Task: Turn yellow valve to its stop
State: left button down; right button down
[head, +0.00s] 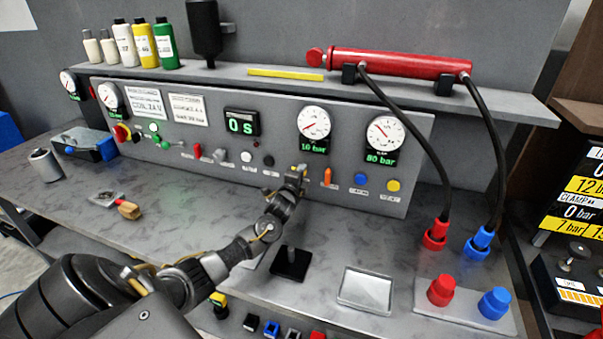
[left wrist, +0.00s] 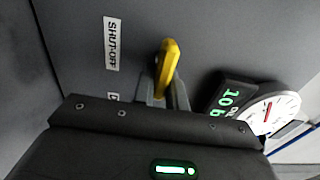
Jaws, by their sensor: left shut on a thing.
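The yellow valve (left wrist: 169,62) is a lever handle on the grey panel, beside the SHUT-OFF label, in the left wrist view. My left gripper (left wrist: 164,94) is shut on it, with one finger on each side of the lever. The lever's end sticks out beyond the fingers. In the head view my left gripper (head: 297,176) is at the panel front, below the 10 bar gauge, and it hides most of the valve there. My right gripper is not in view.
An orange lever (head: 327,177), a blue button (head: 361,179) and a yellow button (head: 393,185) are right of my gripper. The 10 bar gauge (head: 314,122) is just above. A black stand (head: 291,263) and a metal tray (head: 366,289) are on the bench.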

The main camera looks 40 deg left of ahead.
pick_arm(q)
jog(key=c, duration=1.4)
grip_release()
jog(key=shift+c, duration=0.2)
jog(key=b+v, duration=0.2)
jog(key=v, duration=0.9)
jog(key=shift+w, duration=0.1)
